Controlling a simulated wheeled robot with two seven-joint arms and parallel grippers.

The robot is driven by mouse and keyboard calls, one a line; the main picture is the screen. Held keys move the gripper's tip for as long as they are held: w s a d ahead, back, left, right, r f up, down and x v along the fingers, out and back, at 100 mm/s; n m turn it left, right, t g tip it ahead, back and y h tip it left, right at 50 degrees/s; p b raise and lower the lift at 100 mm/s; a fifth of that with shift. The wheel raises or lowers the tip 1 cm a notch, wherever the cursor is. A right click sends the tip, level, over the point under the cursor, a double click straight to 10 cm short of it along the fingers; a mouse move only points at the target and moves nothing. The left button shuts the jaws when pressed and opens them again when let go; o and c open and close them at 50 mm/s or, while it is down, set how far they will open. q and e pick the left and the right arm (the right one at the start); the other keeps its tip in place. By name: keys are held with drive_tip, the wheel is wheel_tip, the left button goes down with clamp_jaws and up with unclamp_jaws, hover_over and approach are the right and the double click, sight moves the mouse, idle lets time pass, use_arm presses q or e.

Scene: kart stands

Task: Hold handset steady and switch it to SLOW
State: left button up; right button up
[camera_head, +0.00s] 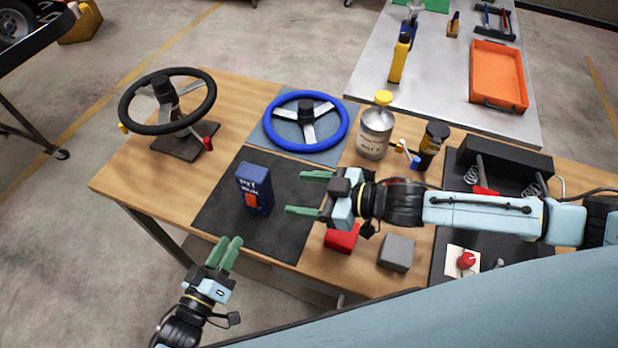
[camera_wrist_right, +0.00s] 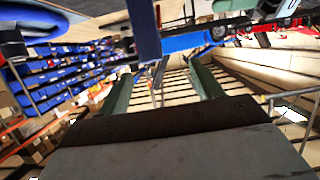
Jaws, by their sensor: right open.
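The handset (camera_head: 254,188) is a dark blue box with pale lettering and an orange-red switch (camera_head: 252,200) on its face. It stands on the dark mat, with no gripper touching it. My right gripper (camera_head: 305,192) is open and empty to the right of the handset, its green fingers pointing left toward it. Its fingers are also wide apart in the right wrist view (camera_wrist_right: 165,88). My left gripper (camera_head: 230,241) is off the table's front edge, below and left of the handset. Its fingers look close together, and their gap is unclear. The switch setting is too small to read.
The dark mat (camera_head: 225,210) is otherwise clear. A black steering wheel (camera_head: 135,120) stands left and a blue one (camera_head: 274,103) lies behind. A bottle (camera_head: 375,133), a red block (camera_head: 341,239) and a grey block (camera_head: 397,252) are near my right arm.

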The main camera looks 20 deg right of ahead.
sight(260, 174)
drive_tip(key=x, duration=0.4)
drive_tip(key=w+r+x, duration=0.1)
drive_tip(key=x, duration=0.3)
drive_tip(key=w+r+x, duration=0.1)
drive_tip(key=x, duration=0.4)
drive_tip(key=shift+w+d+r, duration=0.1)
drive_tip(key=shift+d, duration=0.1)
drive_tip(key=c, duration=1.2)
use_arm(q)
drive_tip(key=shift+c, duration=1)
drive_tip(key=shift+s+a+r+n, duration=0.2)
drive_tip(key=shift+s+a+n, duration=0.15)
drive_tip(key=shift+n, duration=0.35)
drive_tip(key=c, duration=0.5)
drive_tip(key=n, duration=0.1)
drive_tip(key=s+a+r+n, duration=0.1)
drive_tip(key=n, duration=0.3)
drive_tip(key=shift+s+a+r+g+y, duration=0.15)
drive_tip(key=shift+s+a+g+y, duration=0.15)
drive_tip(key=shift+s+a+y, duration=0.1)
clamp_jaws()
drive_tip(key=n, duration=0.1)
drive_tip(key=s+n, duration=0.1)
drive_tip(key=r+n, duration=0.1)
drive_tip(key=n, duration=0.1)
drive_tip(key=shift+s+a+g, duration=0.3)
drive_tip(key=shift+s+g, duration=0.1)
